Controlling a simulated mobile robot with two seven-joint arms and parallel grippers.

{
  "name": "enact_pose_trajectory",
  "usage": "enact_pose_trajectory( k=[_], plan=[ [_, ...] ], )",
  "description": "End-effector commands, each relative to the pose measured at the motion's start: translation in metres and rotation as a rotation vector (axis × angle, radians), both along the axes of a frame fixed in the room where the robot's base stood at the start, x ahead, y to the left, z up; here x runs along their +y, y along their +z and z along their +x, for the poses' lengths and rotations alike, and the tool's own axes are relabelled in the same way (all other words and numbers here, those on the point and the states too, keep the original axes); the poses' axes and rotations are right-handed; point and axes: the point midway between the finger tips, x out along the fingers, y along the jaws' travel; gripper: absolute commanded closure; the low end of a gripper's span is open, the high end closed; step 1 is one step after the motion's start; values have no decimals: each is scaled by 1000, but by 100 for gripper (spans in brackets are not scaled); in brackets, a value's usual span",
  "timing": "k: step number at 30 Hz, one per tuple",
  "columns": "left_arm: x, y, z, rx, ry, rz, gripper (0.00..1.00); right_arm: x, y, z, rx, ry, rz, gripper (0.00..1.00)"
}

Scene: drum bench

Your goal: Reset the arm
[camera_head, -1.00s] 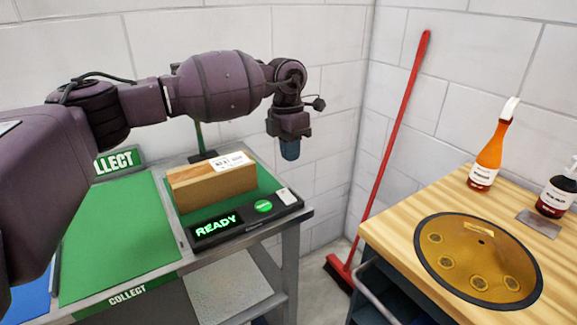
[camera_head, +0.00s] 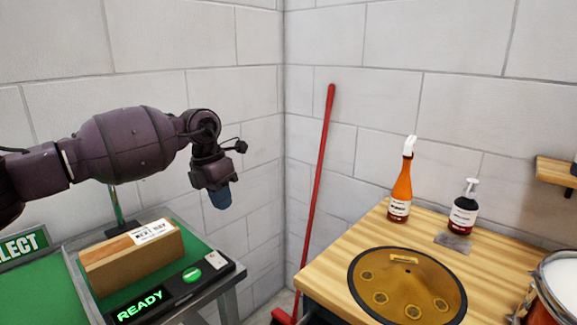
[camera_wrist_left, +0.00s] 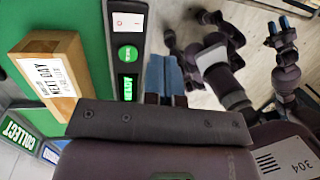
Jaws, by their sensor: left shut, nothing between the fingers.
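My left gripper (camera_head: 220,197) hangs from the purple left arm, fingers pointing down, in front of the white wall in the head view. Its blue fingers (camera_wrist_left: 165,76) are together with nothing between them in the left wrist view. It is in the air, to the right of a wooden box (camera_head: 133,258) and apart from it. My right gripper (camera_wrist_left: 279,26) shows small at the upper right of the left wrist view, with two blue fingertips slightly apart and nothing seen between them.
The box, labelled NEXT DAY, lies on a green pad beside a READY display (camera_head: 139,306). A red broom (camera_head: 318,185) leans in the corner. A wooden bench (camera_head: 330,270) holds a golden drum (camera_head: 408,288), an orange bottle (camera_head: 402,185) and a dark bottle (camera_head: 463,212).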

Motion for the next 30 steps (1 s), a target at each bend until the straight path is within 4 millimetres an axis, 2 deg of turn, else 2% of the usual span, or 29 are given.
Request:
enact_pose_trajectory(
  k=[4, 8, 9, 12, 16, 18, 22, 26, 30],
  plan=[
    [-46, 17, 6, -85, -6, -242, 100, 0, 0, 0, 1, 0, 0, 62],
    [-102, 57, 2, -153, -15, -523, 100, -1, -1, -2, 4, -1, -1, 62],
    [-120, 70, -2, -165, -15, -614, 100, -1, -1, -3, 6, -1, -1, 62],
    [-158, 90, -14, -154, 13, -845, 100, -2, -3, -6, 12, -1, -3, 62],
    [-192, 104, -30, -86, 115, -1147, 100, -4, -6, -11, 23, 0, -9, 62],
    [-202, 107, -36, -28, 204, -1302, 100, -5, -7, -12, 26, 2, -11, 62],
    [-204, 103, -41, 83, 398, -1529, 100, -6, -7, -11, 27, 4, -13, 62],
    [-193, 88, -41, 197, 614, -1693, 100, -5, -7, -10, 23, 3, -12, 62],
    [-172, 60, -40, 316, 863, -1817, 100, -4, -5, -6, 15, 4, -10, 62]
  ],
)
